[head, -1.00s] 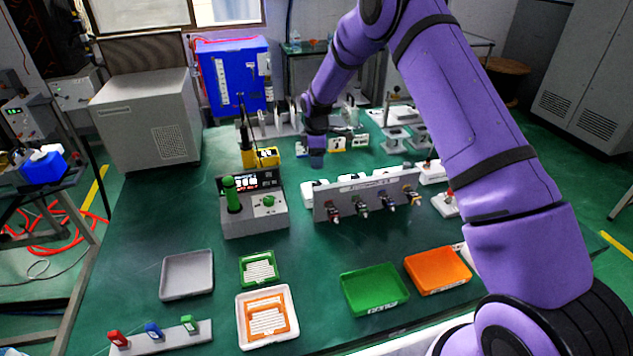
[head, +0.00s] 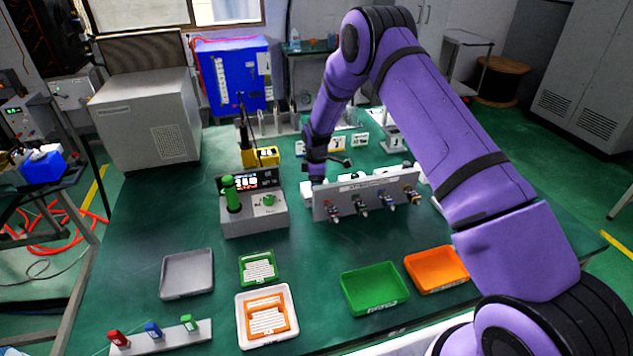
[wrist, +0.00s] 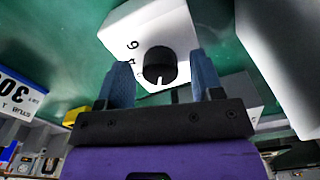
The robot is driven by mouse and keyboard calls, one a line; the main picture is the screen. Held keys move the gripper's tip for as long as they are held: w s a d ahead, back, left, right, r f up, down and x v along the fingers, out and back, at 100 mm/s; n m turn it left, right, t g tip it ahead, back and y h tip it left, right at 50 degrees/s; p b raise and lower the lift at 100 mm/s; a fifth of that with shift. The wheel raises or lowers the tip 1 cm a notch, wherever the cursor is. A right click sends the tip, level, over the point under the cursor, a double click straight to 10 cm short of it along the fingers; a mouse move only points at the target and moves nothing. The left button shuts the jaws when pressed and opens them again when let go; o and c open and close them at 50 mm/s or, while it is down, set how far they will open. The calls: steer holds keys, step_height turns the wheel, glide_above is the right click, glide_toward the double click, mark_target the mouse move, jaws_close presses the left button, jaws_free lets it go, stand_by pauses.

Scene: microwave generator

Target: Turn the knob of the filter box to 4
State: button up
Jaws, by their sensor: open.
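In the wrist view a white box (wrist: 176,22) carries a black round knob (wrist: 158,66). A white pointer line on the knob points toward the bottom of the picture. The digit 6 and what looks like a 4 are printed left of the knob; other marks are hidden. My gripper (wrist: 163,70) is open, one blue finger on each side of the knob; I cannot tell whether they touch it. In the head view my gripper (head: 316,174) is low behind the grey connector panel, over a small white box (head: 306,190) partly hidden by that panel.
The grey panel (head: 345,205) with several plugs stands just in front of my gripper. The control unit with a green handle (head: 231,192) is to its left. White units stand behind and right. The green table (head: 320,245) is clear between panel and trays.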

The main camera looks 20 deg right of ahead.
steer(key=c, duration=0.9)
steer(key=shift+m, duration=0.4)
steer(key=m, duration=1.1)
steer(key=shift+m, duration=1.9)
